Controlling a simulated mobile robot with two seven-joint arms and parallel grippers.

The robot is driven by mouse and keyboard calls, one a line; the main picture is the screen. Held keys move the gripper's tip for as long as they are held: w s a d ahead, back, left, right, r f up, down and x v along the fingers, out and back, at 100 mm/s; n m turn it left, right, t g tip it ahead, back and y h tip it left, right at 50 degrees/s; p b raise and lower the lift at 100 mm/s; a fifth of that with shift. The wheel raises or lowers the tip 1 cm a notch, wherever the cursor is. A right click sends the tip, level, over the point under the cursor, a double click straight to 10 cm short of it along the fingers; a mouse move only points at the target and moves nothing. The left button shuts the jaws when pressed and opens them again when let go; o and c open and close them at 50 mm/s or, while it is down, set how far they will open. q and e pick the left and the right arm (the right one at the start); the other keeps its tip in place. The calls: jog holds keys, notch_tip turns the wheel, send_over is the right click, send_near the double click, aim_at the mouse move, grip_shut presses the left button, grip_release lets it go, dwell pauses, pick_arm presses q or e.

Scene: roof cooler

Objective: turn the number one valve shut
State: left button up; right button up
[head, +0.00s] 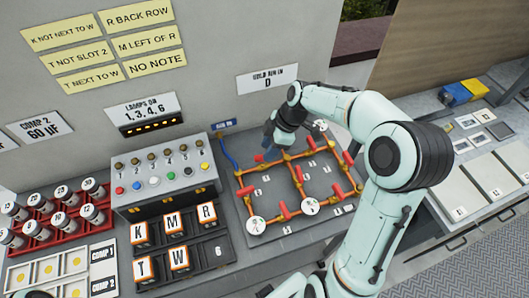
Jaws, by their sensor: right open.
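The valve board (251,184) is a grey panel with orange-brown pipes, several red valve handles and white round gauges. One red handle (259,158) is at its upper left and another (308,142) at its upper middle. Small number plates lie beside the valves, but they are too small to read, so I cannot tell which is number one. My right gripper (269,139) is open over the board's back edge, close to the upper left pipes. The arm hides part of the board's right side. I cannot tell whether the fingers touch anything.
A grey lamp box (166,181) with coloured buttons stands left of the board. Lettered blocks (173,228) sit in a black tray in front of it. A red rack (50,232) holds several cylinders at far left. A wall stands close behind, with a "hold run in D" sign (267,78).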

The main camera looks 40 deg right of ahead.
jog(key=shift+x, duration=1.7)
grip_shut()
